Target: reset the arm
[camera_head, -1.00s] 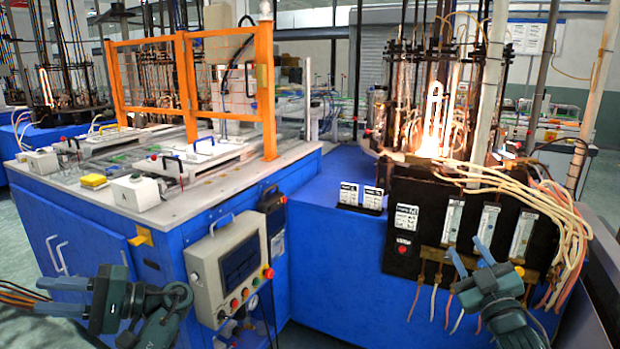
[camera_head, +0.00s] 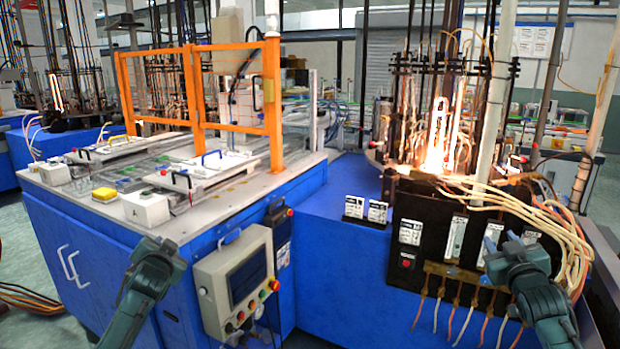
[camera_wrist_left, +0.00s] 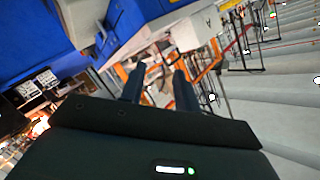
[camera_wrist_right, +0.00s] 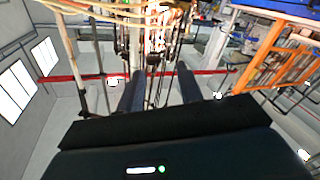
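My right gripper (camera_head: 500,238) is in front of the black control panel of the sealing machine, at the right of the head view. Its two fingers stand apart with nothing between them in the right wrist view (camera_wrist_right: 160,80). My left arm rises from the bottom left of the head view, and its wrist end (camera_head: 158,255) is in front of the blue workbench. Its fingers are not clear there. In the left wrist view my left gripper (camera_wrist_left: 158,78) has its fingers apart and empty.
The blue workbench (camera_head: 100,245) carries an orange guard frame (camera_head: 198,98). A grey control box (camera_head: 238,280) hangs on its front. The sealing machine's glowing flame (camera_head: 437,150) burns behind the black panel (camera_head: 408,272). Pale hoses (camera_head: 550,215) run beside my right arm.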

